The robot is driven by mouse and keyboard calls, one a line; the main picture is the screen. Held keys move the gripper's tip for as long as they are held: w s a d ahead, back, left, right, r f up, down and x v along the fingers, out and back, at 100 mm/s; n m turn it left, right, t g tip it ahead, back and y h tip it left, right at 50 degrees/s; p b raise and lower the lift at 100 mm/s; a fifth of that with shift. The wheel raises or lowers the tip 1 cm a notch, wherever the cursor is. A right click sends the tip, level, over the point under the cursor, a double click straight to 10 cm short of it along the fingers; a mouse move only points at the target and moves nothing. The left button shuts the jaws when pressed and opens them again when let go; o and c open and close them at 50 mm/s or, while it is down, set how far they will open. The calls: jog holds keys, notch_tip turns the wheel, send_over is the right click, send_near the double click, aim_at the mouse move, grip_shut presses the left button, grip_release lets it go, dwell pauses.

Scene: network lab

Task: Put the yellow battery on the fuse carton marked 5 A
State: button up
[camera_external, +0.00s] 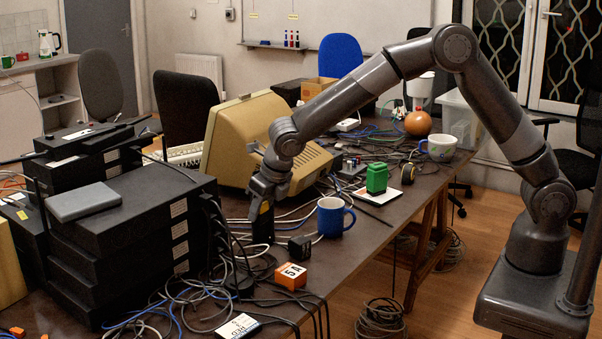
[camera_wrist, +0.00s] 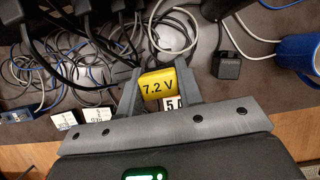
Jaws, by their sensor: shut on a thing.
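The yellow battery (camera_wrist: 157,85), marked 7.2 V, sits between the two fingers of my gripper in the wrist view, and the gripper is shut on it. In the external view my gripper (camera_external: 262,236) points down over the cable-strewn table, left of and behind the fuse carton. The battery is mostly hidden by the fingers there. The orange fuse carton (camera_external: 291,275) marked 5 A rests on the table near its front edge. In the wrist view part of the carton's white label (camera_wrist: 173,103) shows just below the battery; the rest is hidden by my gripper.
A blue mug (camera_external: 335,216) and a black power adapter (camera_external: 300,246) stand close behind the carton. Stacked black network boxes (camera_external: 120,230) rise on the left. Loose cables surround the carton. A white card (camera_external: 238,326) lies in front. A green block (camera_external: 377,178) stands farther back.

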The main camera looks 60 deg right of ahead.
jog(key=s+d+r, duration=0.1)
jog(key=s+d, duration=0.8)
jog(key=d, duration=0.2)
send_over(285, 267)
jog(key=s, duration=0.2)
notch_tip(285, 267, down, 7)
jog(key=shift+w+a+f, duration=0.1)
jog(key=shift+f, duration=1.95)
jog(key=shift+f, duration=0.1)
jog(key=o, duration=1)
jog(key=v, duration=1.2)
